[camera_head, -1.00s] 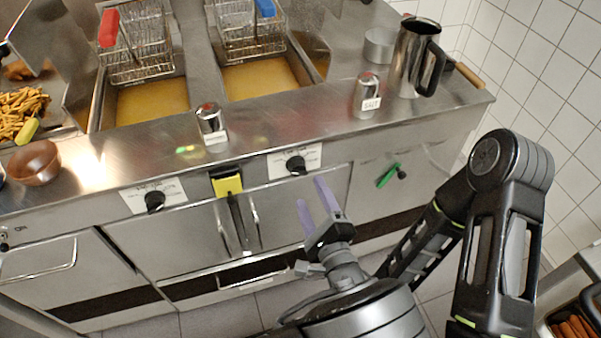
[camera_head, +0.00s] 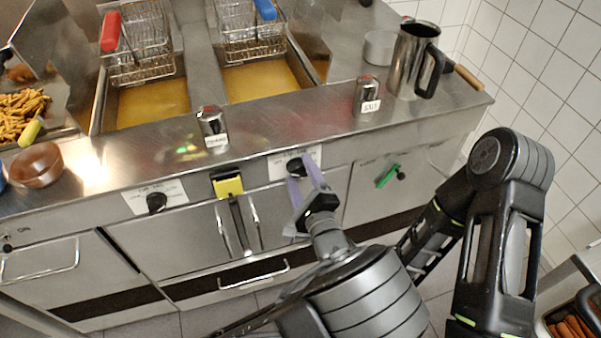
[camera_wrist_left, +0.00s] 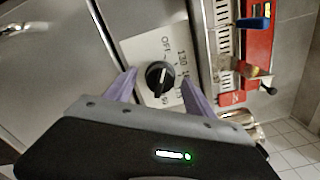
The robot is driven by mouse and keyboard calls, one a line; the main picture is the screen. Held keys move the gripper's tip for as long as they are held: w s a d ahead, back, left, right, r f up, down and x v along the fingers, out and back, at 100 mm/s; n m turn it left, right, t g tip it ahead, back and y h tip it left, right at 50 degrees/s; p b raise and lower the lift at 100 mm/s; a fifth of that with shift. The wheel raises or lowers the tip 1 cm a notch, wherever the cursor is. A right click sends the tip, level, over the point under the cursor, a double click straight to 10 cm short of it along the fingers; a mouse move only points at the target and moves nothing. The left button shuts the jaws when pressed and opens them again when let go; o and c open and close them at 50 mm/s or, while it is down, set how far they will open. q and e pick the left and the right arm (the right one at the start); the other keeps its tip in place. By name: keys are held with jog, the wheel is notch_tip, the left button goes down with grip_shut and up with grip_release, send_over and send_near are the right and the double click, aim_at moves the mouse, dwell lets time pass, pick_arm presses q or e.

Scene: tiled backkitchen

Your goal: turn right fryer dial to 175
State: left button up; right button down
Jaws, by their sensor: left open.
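The right fryer dial (camera_head: 295,167) is a black round knob on a white label (camera_head: 310,158) on the fryer's front. My left gripper (camera_head: 299,169) is open, with its two purple fingers reaching up to either side of this dial. In the left wrist view the dial (camera_wrist_left: 160,78) lies between the fingertips, with a gap visible on each side; contact is not clear. The label there shows OFF and printed numbers. A light mark crosses the knob, but its exact setting cannot be read. The left fryer dial (camera_head: 156,202) is farther left. My right gripper is not in view.
Shakers (camera_head: 212,127) and a steel jug (camera_head: 412,60) stand on the counter above. Oil vats with baskets (camera_head: 250,30) lie behind.

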pick_arm(q)
jog(key=shift+c, duration=0.2)
jog(key=c, duration=1.3)
